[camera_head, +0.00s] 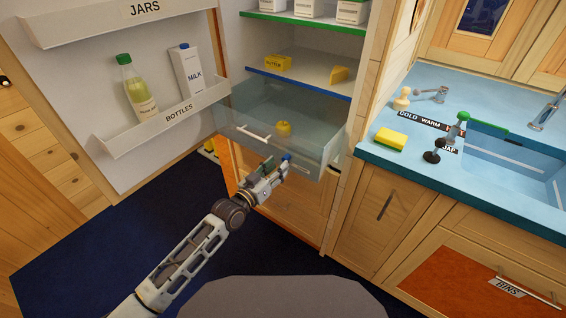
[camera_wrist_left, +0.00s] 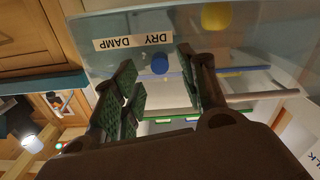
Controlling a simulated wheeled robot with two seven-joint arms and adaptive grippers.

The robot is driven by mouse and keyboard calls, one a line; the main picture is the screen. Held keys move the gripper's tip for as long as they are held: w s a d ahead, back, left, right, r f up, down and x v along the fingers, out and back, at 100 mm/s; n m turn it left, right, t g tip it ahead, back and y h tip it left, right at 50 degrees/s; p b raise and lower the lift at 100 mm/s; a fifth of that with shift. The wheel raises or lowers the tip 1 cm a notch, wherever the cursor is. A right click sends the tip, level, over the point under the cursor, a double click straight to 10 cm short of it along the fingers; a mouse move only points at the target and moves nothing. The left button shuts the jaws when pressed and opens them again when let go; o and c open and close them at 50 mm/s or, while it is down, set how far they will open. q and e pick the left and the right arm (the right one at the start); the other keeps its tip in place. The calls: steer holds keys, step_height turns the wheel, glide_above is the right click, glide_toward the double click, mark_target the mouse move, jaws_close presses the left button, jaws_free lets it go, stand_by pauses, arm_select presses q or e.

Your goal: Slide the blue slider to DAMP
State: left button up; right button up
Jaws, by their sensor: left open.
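The blue slider (camera_wrist_left: 160,64) is a small round knob on the clear fridge drawer (camera_head: 240,122). In the left wrist view it sits beside the word DRY on the upside-down DRY DAMP label (camera_wrist_left: 133,42), with DAMP farther left. The slider also shows in the head view (camera_head: 286,157), at the tip of my left gripper (camera_head: 280,168). In the left wrist view my left gripper (camera_wrist_left: 160,88) is open, and the slider shows in the gap between its fingers. I cannot tell whether a finger touches it. My right gripper is not in view.
A yellow fruit (camera_head: 284,128) lies in the drawer. The open fridge door (camera_head: 110,60) on the left holds a bottle (camera_head: 138,90) and a milk carton (camera_head: 187,75).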

mark_target(286, 159)
arm_select(q)
steer(key=shift+x, duration=1.95)
jaws_close()
